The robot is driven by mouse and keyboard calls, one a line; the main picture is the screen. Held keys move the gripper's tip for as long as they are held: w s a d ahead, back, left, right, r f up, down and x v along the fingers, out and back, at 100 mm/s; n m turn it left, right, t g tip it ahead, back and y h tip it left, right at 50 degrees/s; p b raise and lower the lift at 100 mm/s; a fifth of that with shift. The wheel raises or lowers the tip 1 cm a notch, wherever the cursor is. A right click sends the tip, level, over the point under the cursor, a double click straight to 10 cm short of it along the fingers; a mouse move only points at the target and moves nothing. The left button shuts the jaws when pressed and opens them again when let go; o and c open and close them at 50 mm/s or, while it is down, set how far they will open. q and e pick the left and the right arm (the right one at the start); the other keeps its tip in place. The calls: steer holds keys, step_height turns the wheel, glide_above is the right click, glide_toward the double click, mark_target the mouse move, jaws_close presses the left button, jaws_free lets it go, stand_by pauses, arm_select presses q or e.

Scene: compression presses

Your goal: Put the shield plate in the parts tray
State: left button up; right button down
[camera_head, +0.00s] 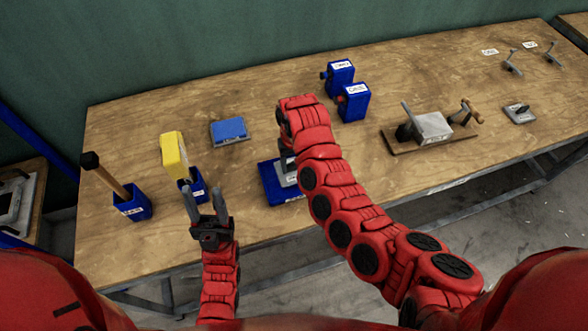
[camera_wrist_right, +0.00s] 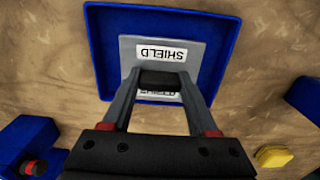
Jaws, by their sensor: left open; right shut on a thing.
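The shield plate (camera_wrist_right: 130,58) is a flat grey plate with a white label reading SHIELD. In the right wrist view it lies within the outline of the blue parts tray (camera_wrist_right: 226,45); I cannot tell whether it touches the tray floor. My right gripper (camera_wrist_right: 160,78) is shut on a dark grip piece on the plate. In the head view the tray (camera_head: 269,184) stands near the table's front edge, with part of the plate (camera_head: 290,180) showing; my right arm hides much of both. My left gripper (camera_head: 203,193) is open and empty, left of the tray.
A flat blue item (camera_head: 229,130) lies behind. Blue boxes (camera_head: 353,103) and a press (camera_head: 433,126) stand to the right. Bare wood surrounds the tray.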

mark_target(294, 170)
steer(key=shift+s+f+p, duration=0.1)
steer(key=shift+f+p, duration=0.85)
steer(key=shift+f, duration=0.8)
steer(key=shift+f, duration=0.2)
steer(key=shift+c, duration=0.9)
jaws_free()
